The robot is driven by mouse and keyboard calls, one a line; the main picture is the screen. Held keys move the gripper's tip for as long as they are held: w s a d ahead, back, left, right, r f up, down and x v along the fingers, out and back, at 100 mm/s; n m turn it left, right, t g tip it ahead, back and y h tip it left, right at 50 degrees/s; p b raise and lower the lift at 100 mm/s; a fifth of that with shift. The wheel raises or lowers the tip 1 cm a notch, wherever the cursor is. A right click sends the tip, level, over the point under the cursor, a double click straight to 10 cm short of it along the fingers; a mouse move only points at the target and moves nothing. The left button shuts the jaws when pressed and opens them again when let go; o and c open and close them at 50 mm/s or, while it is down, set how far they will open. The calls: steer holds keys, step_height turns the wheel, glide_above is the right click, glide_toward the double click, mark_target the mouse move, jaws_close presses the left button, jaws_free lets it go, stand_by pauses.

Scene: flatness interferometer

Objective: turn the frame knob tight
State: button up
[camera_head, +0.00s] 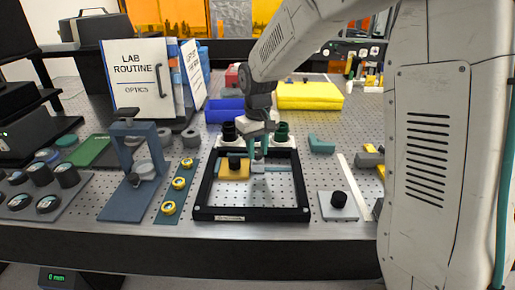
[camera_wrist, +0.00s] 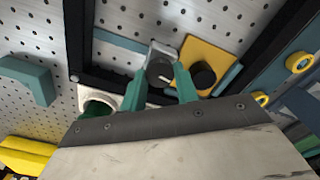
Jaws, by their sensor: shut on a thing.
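A black rectangular frame (camera_head: 207,200) lies on the perforated table. My gripper (camera_head: 259,158) is inside the frame's outline, near its far bar, pointing down. In the wrist view, my gripper's two teal fingers (camera_wrist: 160,82) are shut on a dark round knob (camera_wrist: 160,70) with a pale line on its top. The knob sits on a small silver block (camera_wrist: 165,48), which joins a teal-blue bar. The fingers hide the knob's sides. Next to it is a yellow plate (camera_head: 229,172) with a second black knob (camera_head: 235,161), apart from my fingers; this plate also shows in the wrist view (camera_wrist: 217,55).
Dark and green cylinders (camera_head: 281,132) in white mounts stand just behind the frame. A blue-grey strip with gold rings (camera_head: 179,184) lies left of it. A grey plate with a black knob (camera_head: 339,199) lies right. A teal angled piece (camera_head: 320,145) lies behind right.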

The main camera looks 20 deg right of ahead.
steer(key=m, duration=0.4)
steer(key=shift+m, duration=0.3)
steer(key=m, duration=0.3)
steer(key=shift+m, duration=0.3)
steer(key=m, duration=0.3)
steer(key=shift+m, duration=2)
steer(key=o, duration=1)
steer(key=shift+c, duration=0.2)
